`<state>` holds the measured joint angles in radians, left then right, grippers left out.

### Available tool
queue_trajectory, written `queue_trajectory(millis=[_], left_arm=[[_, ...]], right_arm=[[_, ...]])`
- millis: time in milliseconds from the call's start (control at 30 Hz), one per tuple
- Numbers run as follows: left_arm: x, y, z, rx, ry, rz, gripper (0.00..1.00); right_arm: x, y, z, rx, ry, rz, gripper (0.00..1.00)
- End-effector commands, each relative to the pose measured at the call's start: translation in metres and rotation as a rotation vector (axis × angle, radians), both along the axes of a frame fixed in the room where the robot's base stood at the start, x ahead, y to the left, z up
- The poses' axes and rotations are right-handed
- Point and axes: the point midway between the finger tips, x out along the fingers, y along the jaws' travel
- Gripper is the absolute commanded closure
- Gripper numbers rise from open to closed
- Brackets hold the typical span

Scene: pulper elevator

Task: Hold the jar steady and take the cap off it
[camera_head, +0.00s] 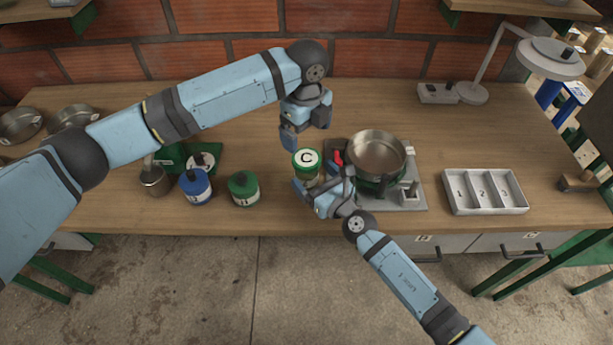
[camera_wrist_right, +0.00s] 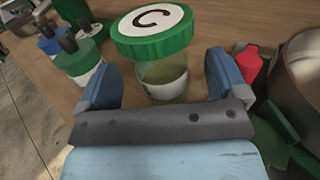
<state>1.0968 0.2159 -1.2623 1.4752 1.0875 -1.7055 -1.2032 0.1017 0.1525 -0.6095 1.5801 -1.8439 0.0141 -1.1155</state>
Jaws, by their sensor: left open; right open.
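The jar (camera_wrist_right: 163,84) is clear glass with pale contents. Its green cap (camera_head: 306,160) has a white top marked C and sits on the jar; the cap also shows in the right wrist view (camera_wrist_right: 154,28). My right gripper (camera_head: 312,190) is low at the jar's near side. In the right wrist view its open fingers (camera_wrist_right: 160,80) stand on either side of the jar, with gaps visible. My left gripper (camera_head: 289,138) is open above and just behind the cap, pointing down and apart from it. Part of the jar body is hidden by my right gripper in the head view.
A steel pan (camera_head: 377,153) on a burner stands close right of the jar, with a red item (camera_head: 338,159) between. A white divided tray (camera_head: 485,191) lies farther right. Blue (camera_head: 195,187) and green (camera_head: 243,188) containers stand left. A lamp (camera_head: 552,58) is at the back right.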

Motion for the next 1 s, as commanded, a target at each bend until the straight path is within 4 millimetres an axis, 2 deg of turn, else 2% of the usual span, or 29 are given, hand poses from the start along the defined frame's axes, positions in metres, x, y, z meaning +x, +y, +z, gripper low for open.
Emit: queue_trajectory(millis=[200,600,633,1000], left_arm=[[0.0,0.0,0.0,0.0,0.0,0.0,0.07],[0.0,0.0,0.0,-0.001,-0.001,0.0,0.07],[0.0,0.0,0.0,-0.001,-0.001,0.0,0.07],[0.0,0.0,0.0,-0.001,-0.003,0.0,0.07]], right_arm=[[0.023,0.016,0.0,0.0,-0.001,-0.001,0.08],[0.029,0.021,0.0,0.001,0.001,0.0,0.08],[0.029,0.021,0.0,0.001,0.001,0.0,0.11],[0.029,0.021,0.0,0.001,0.001,0.0,0.96]])
